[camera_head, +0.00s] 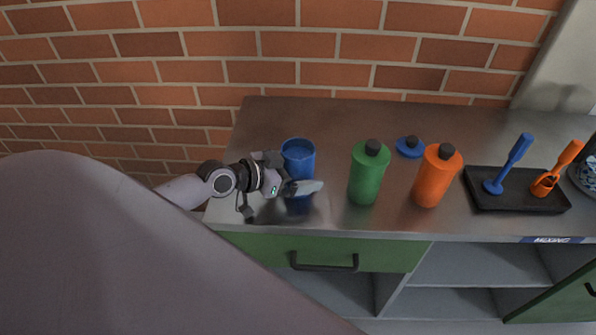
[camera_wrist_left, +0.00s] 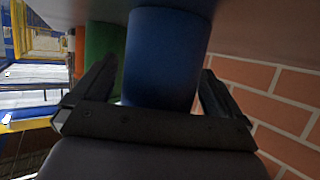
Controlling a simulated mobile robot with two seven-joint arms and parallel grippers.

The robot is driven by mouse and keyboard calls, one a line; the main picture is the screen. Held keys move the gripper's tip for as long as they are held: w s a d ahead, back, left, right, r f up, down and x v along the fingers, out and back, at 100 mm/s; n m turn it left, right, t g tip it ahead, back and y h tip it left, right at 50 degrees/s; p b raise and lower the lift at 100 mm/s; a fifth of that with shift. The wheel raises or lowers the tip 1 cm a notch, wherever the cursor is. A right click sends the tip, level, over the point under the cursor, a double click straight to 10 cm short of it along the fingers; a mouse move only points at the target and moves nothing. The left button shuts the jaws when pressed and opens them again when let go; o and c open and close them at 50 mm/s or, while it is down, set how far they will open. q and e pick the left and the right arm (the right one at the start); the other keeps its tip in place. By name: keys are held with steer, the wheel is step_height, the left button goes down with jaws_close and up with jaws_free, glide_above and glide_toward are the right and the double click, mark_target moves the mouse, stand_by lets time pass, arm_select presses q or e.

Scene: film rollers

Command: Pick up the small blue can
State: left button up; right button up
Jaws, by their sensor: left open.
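The small blue can (camera_head: 298,155) stands upright near the left end of the metal counter; its top shows a blue inside. My left gripper (camera_head: 293,173) is beside it, with a finger on either side of the can's lower part. In the left wrist view the can (camera_wrist_left: 167,55) fills the space between the two dark fingers of the open left gripper (camera_wrist_left: 158,72). A narrow gap shows beside the left finger; whether the right finger touches the can is unclear. My right gripper is not in view.
A green bottle (camera_head: 369,175) and an orange bottle (camera_head: 436,178) with dark caps stand right of the can. A low blue object (camera_head: 410,147) sits behind them. A black tray (camera_head: 521,205) holds blue and orange tools. A brick wall (camera_head: 330,45) runs behind the counter (camera_head: 340,120).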

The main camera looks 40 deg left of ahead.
arm_select(q)
steer(key=c, duration=1.4)
steer(key=shift+o, duration=0.2)
steer(key=shift+r, duration=0.1)
steer(key=shift+r, duration=0.45)
step_height(320, 180, up, 19)
steer(key=p, duration=0.2)
